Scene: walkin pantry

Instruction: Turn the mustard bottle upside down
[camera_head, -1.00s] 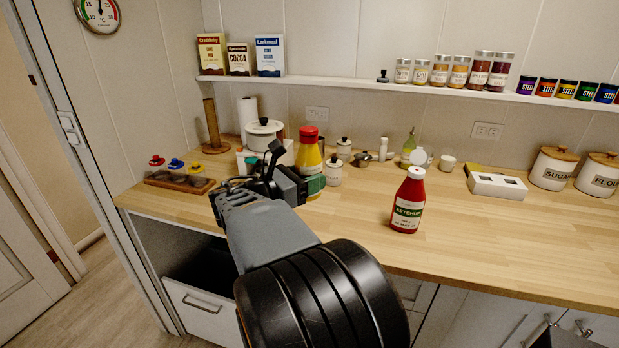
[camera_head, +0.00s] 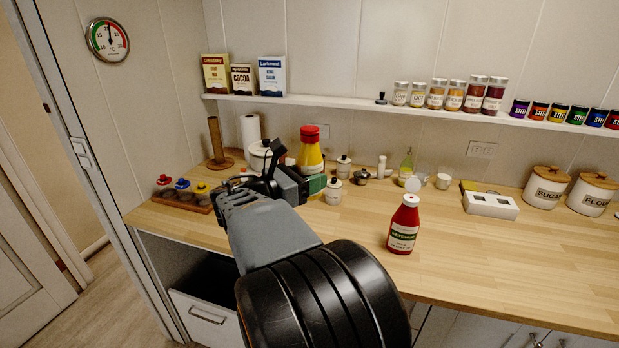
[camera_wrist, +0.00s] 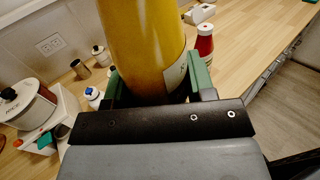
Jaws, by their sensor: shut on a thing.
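The mustard bottle (camera_head: 310,150) is yellow with a red cap. It is upright, cap up, at the left part of the counter in the head view. My gripper (camera_head: 317,184) is shut on its lower part, with green fingers on either side. In the wrist view the yellow bottle (camera_wrist: 146,45) fills the upper middle, between the green fingertips (camera_wrist: 155,82); its cap is out of that view. Whether its base touches the counter is hard to tell, as my gripper hides the lower part.
A red ketchup bottle (camera_head: 404,225) stands on the counter to the right. A white pot (camera_head: 259,155), small lidded jars (camera_head: 343,167) and a wooden holder with colored pieces (camera_head: 186,199) are close by. A shelf (camera_head: 350,105) runs along the wall behind. The counter's right front is clear.

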